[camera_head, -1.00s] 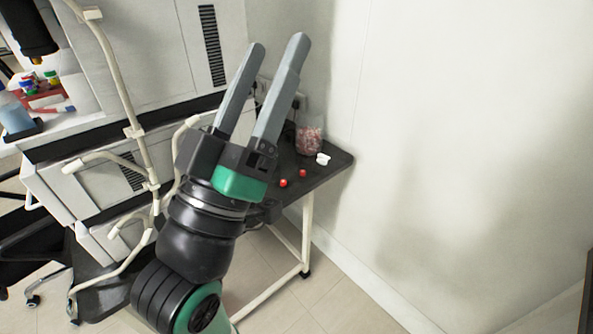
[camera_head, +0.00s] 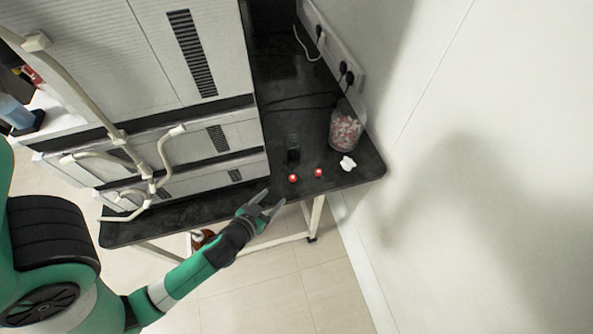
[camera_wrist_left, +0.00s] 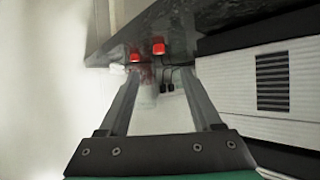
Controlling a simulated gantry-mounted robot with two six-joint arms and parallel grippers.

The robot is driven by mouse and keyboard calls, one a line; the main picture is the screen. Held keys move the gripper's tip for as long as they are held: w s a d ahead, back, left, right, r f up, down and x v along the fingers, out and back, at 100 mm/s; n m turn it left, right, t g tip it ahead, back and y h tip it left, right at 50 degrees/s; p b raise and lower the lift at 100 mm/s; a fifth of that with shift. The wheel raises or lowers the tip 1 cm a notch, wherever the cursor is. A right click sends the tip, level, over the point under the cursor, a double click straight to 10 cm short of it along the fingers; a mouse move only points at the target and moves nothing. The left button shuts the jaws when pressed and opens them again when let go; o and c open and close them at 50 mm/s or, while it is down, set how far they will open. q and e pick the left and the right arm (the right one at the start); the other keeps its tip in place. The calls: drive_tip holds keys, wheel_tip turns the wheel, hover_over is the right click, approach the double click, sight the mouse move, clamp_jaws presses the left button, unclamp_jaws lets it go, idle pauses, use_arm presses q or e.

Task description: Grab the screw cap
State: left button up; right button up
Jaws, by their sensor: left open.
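Two small red screw caps, one on the left (camera_head: 293,178) and one on the right (camera_head: 318,172), sit apart near the front edge of the dark table. They also show in the left wrist view, one nearer (camera_wrist_left: 135,57) and one farther (camera_wrist_left: 158,48), just beyond the fingertips. My left gripper (camera_head: 274,200) is open and empty at the table's front edge, left of and nearer than the caps. It also shows in the left wrist view (camera_wrist_left: 160,76), with a wide gap between its fingers. My right gripper is not in view.
A clear jar of pinkish pieces (camera_head: 345,132) and a white object (camera_head: 347,163) stand right of the caps. A small dark object (camera_head: 293,148) is behind them. A large white machine (camera_head: 150,60) fills the left. The wall is on the right.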

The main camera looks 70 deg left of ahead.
use_arm(q)
drive_tip(key=b, duration=0.1)
approach(292, 179)
drive_tip(key=x, duration=0.3)
drive_tip(key=shift+w+a, duration=0.1)
drive_tip(key=b+x, duration=0.1)
drive_tip(key=x, duration=0.4)
drive_tip(key=shift+a+f+b, duration=0.1)
drive_tip(key=shift+a+b, duration=0.05)
drive_tip(key=shift+b, duration=0.2)
clamp_jaws()
